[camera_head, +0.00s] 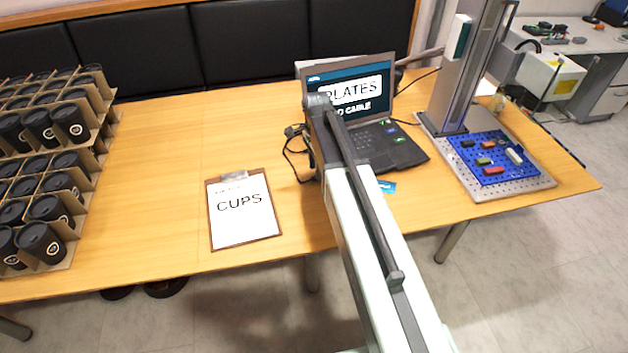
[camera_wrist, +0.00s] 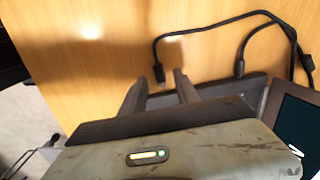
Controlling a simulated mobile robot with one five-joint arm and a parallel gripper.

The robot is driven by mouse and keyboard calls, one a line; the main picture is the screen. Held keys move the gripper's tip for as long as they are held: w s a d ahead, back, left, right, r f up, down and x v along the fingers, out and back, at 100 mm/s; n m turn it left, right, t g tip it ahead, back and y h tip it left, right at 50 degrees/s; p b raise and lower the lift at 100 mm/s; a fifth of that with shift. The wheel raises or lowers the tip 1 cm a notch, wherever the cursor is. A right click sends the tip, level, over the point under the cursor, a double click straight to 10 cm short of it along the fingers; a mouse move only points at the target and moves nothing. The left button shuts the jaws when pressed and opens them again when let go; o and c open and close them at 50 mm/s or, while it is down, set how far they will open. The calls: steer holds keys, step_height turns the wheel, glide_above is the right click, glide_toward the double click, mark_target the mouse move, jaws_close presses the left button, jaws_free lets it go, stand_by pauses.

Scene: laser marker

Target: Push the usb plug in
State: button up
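The open laptop (camera_head: 400,150) stands on the wooden table; its screen shows "PLATES" and "NO CABLE", partly covered by my arm. In the wrist view, the laptop's dark edge (camera_wrist: 235,86) shows beyond my gripper (camera_wrist: 157,84). A black USB plug (camera_wrist: 158,72) on a thin black cable (camera_wrist: 205,28) points toward my gripper, in the gap between the fingertips. The fingers are apart, with table visible on both sides of the plug. I cannot tell whether they touch it. In the head view my arm hides the gripper.
Another cable end (camera_wrist: 240,68) meets the laptop's edge. A clipboard marked "CUPS" (camera_head: 242,215) lies left of the arm. Crates of black cups (camera_head: 50,170) stand at the far left. A laser marker column (camera_head: 465,75) with a blue plate (camera_head: 490,177) stands right.

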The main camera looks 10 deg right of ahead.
step_height(320, 180, down, 3)
steer(key=shift+r+b, duration=0.1)
steer(key=shift+b, duration=0.65)
steer(key=shift+r, duration=0.1)
jaws_close()
steer(key=shift+w+d, duration=0.15)
steer(key=shift+d, duration=1.15)
jaws_free()
